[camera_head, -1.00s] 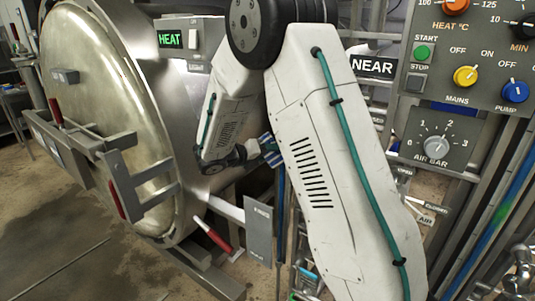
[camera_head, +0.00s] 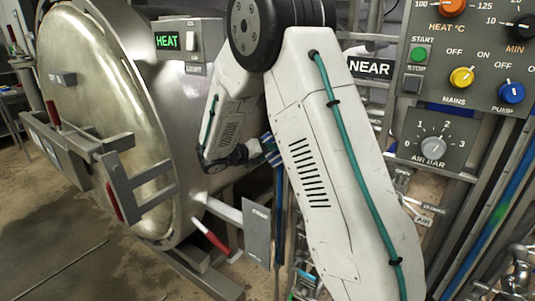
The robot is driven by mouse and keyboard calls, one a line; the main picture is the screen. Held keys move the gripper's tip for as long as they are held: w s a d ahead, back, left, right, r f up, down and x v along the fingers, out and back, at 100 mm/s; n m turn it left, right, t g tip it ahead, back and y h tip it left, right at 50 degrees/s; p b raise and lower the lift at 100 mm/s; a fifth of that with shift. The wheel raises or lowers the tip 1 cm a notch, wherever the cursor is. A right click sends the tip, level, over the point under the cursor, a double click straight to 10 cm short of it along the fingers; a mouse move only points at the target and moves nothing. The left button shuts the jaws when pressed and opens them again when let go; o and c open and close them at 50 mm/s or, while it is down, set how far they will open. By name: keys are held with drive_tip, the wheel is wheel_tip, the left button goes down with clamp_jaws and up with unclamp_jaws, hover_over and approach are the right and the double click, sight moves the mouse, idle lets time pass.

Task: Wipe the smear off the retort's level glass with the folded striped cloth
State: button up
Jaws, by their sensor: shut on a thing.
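The striped cloth (camera_head: 271,146), blue and white, shows as a small patch between my wrist and my forearm. My gripper (camera_head: 262,152) is mostly hidden behind my arm. It is shut on the cloth, just right of the dark wrist joint. The retort (camera_head: 115,110) is the large steel vessel with a round door at left. I cannot make out the level glass or its smear; my arm covers much of the area behind the cloth.
A red-handled lever (camera_head: 212,238) and a grey plate (camera_head: 257,232) stick out below my wrist. The HEAT box (camera_head: 190,42) is above it. The control panel (camera_head: 465,60) with knobs fills the right, with pipes below. Open floor (camera_head: 60,235) lies at lower left.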

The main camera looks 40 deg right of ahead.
sight(279, 155)
drive_tip(key=shift+d, duration=0.1)
drive_tip(key=shift+s+d, duration=0.2)
drive_tip(key=shift+s, duration=0.45)
drive_tip(key=shift+s+d, duration=0.25)
drive_tip(key=shift+s, duration=0.35)
drive_tip(key=shift+s+d, duration=0.2)
drive_tip(key=shift+s, duration=0.45)
drive_tip(key=shift+w+a, duration=0.25)
drive_tip(key=shift+w, duration=0.75)
drive_tip(key=shift+w+a, duration=0.2)
drive_tip(key=shift+w, duration=0.8)
drive_tip(key=shift+c, duration=0.2)
drive_tip(key=shift+r, duration=1.45)
drive_tip(key=shift+s+d+f, duration=0.1)
drive_tip(key=shift+s+d, duration=0.2)
drive_tip(key=shift+s, duration=0.7)
drive_tip(key=shift+s+d+f, duration=0.1)
drive_tip(key=shift+s+d, duration=0.15)
drive_tip(key=shift+s, duration=0.7)
drive_tip(key=shift+w+a+r, duration=0.1)
drive_tip(key=shift+w+a, duration=0.1)
drive_tip(key=shift+w, duration=0.6)
drive_tip(key=shift+w+a, duration=0.2)
drive_tip(key=shift+w, duration=0.95)
drive_tip(key=shift+c, duration=0.5)
drive_tip(key=shift+r, duration=0.1)
